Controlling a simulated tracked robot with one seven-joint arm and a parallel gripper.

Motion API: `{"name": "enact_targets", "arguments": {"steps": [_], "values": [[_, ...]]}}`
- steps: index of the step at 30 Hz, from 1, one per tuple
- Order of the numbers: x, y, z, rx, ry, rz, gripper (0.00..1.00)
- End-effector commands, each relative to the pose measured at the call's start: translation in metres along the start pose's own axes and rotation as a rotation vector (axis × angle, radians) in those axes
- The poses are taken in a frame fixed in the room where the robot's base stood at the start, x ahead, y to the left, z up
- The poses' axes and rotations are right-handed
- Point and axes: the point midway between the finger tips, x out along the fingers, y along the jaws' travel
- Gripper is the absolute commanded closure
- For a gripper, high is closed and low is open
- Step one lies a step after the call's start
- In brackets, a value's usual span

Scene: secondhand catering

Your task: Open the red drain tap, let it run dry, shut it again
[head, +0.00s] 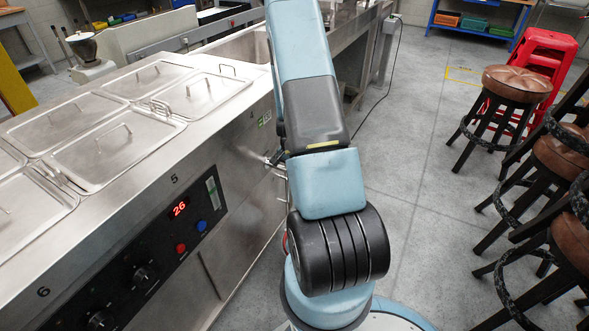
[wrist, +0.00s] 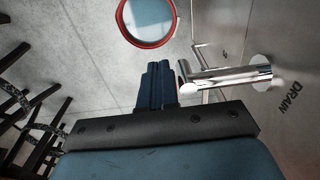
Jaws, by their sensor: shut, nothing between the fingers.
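My gripper (wrist: 153,88) shows in the wrist view with its dark blue fingers together and nothing between them. Just right of the fingertips is a chrome drain tap (wrist: 230,76), a short horizontal pipe from the steel panel with a thin lever beside it. A small gap seems to separate fingers and tap. I see no clear red on the tap itself. The panel carries the word DRAIN (wrist: 291,97). A red-rimmed bucket (wrist: 171,38) with a pale bluish inside stands beyond the fingertips. In the head view, my arm hides most of this area; some chrome fittings (head: 277,158) show beside it.
The steel counter (head: 240,115) with lidded pans (head: 115,150) and a control panel (head: 150,255) showing 26 fills the left. Brown stools (head: 515,85) and red stacked stools (head: 548,48) stand on the right. The grey floor (head: 425,150) between is mostly clear.

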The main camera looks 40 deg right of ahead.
Motion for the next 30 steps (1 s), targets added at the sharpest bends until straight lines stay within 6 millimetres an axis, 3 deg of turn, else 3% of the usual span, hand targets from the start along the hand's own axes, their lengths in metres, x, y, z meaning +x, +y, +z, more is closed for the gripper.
{"name": "enact_targets", "arguments": {"steps": [30], "values": [[0.0087,0.0005,0.0092,-0.002,-0.005,0.003,1.0]]}}
